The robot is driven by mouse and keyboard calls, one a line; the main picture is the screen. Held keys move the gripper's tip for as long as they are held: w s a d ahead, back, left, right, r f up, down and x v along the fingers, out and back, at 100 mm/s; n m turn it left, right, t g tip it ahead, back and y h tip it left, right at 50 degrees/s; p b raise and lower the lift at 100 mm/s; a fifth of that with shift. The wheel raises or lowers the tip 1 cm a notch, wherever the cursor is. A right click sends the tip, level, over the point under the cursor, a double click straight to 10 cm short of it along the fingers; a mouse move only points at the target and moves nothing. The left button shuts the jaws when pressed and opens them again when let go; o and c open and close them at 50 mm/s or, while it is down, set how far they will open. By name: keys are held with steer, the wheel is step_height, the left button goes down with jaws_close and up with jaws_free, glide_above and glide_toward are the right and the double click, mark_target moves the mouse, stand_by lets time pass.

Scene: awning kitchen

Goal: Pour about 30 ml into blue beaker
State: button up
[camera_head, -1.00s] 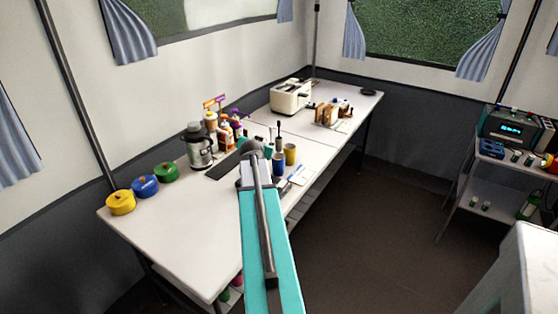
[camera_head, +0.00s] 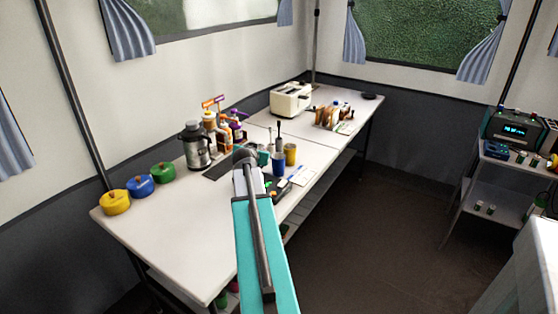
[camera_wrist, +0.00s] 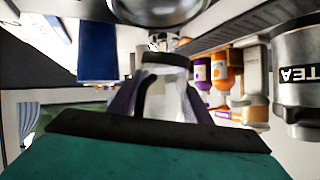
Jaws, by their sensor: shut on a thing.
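The blue beaker (camera_head: 278,165) stands on the long white table, just right of the end of my arm. In the wrist view the blue beaker (camera_wrist: 97,50) is at upper left, beside the grip. My gripper (camera_wrist: 165,100) is shut on a clear vessel (camera_wrist: 172,92), seen between its dark fingers. How full the clear vessel is, I cannot tell. In the head view my own arm hides the fingers. A yellow cup (camera_head: 291,154) stands behind the blue beaker, to its right.
A silver flask (camera_head: 196,146), marked TEA in the wrist view (camera_wrist: 300,75), stands left of my arm with several bottles (camera_head: 232,128) behind it. Yellow, blue and green pots (camera_head: 163,171) line the left edge. The near table (camera_head: 180,235) is clear.

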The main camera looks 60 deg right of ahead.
steer(key=shift+w+a+f+n+g+h+b, duration=0.25)
steer(key=shift+f+n+h+b, duration=0.2)
steer(key=shift+b, duration=2)
steer(key=shift+r+b, duration=0.15)
steer(key=shift+b, duration=0.15)
